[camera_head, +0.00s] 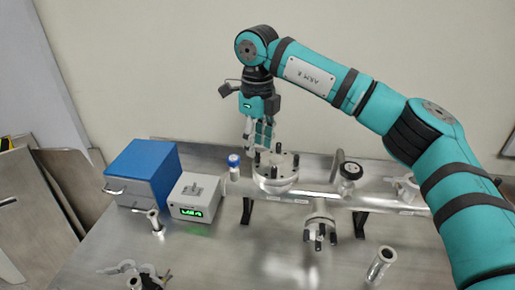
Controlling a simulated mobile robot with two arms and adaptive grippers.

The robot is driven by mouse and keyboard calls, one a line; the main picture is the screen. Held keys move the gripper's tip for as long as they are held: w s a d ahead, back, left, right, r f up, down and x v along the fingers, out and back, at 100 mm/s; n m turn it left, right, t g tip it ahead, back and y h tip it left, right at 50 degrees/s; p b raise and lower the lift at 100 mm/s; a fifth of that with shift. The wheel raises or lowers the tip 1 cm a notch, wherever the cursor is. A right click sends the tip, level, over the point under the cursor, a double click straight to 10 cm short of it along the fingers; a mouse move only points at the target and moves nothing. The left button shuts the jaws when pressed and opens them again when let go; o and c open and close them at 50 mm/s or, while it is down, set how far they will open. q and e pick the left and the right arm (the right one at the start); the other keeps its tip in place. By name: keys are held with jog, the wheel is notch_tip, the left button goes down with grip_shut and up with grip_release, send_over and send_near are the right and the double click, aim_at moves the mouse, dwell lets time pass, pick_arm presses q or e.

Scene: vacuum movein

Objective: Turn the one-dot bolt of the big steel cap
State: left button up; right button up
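The big steel cap (275,182) is a round flange lying on top of the horizontal steel pipe, with several upright black bolts around it. The dots on the bolts are too small to read, so I cannot tell which is the one-dot bolt. My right gripper (259,141) points down just above the back left of the cap, close to the bolts there. Its fingers are small in the picture; I cannot tell whether they are apart or touch a bolt. My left gripper does not show.
A blue box (143,172) and a grey device with a green display (187,211) stand left of the cap. A blue-capped white vial (234,167) is close beside it. A gauge (351,171) and a smaller flange (319,224) are right. The front table is partly clear.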

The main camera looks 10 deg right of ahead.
aim_at(258, 152)
notch_tip(258, 152, up, 10)
jog(key=shift+f, duration=0.15)
